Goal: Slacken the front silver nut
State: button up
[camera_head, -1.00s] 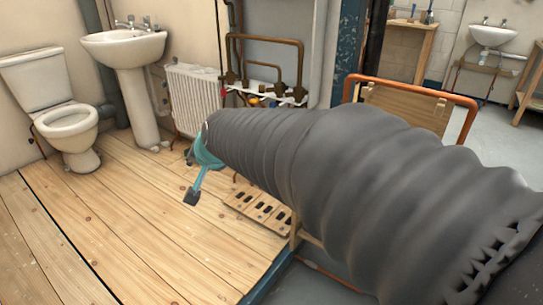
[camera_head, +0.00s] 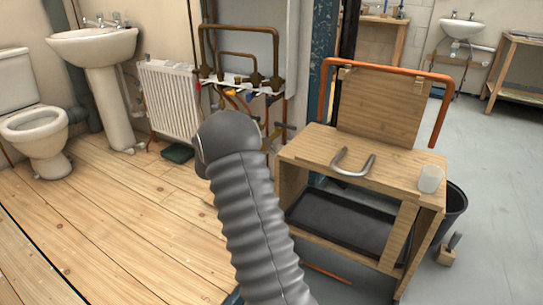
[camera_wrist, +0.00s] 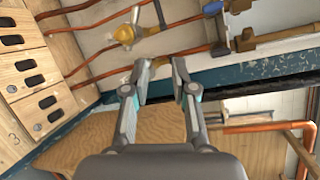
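My gripper (camera_wrist: 160,78) is open and empty in the wrist view, its two fingertips apart. Beyond it run copper pipes (camera_wrist: 95,55) with brass fittings (camera_wrist: 247,40), a yellow-handled valve (camera_wrist: 126,34) and a blue part (camera_wrist: 213,9). I cannot make out which part is the front silver nut. In the head view the pipework (camera_head: 240,85) stands against the wall beside the radiator, with small red, yellow and blue parts. My grey-sleeved arm reaches toward it and hides my gripper there.
A wooden bench (camera_head: 310,147) with a bent silver pipe (camera_head: 352,163) and a white cup (camera_head: 430,179) stands right of my arm. A black bucket (camera_head: 456,208) is beside it. A radiator (camera_head: 170,100), basin (camera_head: 95,45) and toilet (camera_head: 35,125) are left. The plank floor (camera_head: 110,230) is mostly clear.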

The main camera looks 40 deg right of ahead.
aim_at(273, 149)
jog(key=s+d+f+m+g+h+b, duration=0.1)
jog(key=s+d+f+m+g+h, duration=0.1)
jog(key=d+f+m, duration=0.35)
jog(key=s+d+f+m+g+h+b, duration=0.1)
jog(key=s+d+f+m+g+h, duration=0.15)
jog(key=f, duration=0.55)
jog(key=x, duration=1.4)
jog(key=shift+w+d+r, duration=0.15)
jog(key=shift+w+d, duration=0.05)
jog(key=shift+w, duration=0.05)
jog(key=shift+n, duration=0.3)
grip_shut()
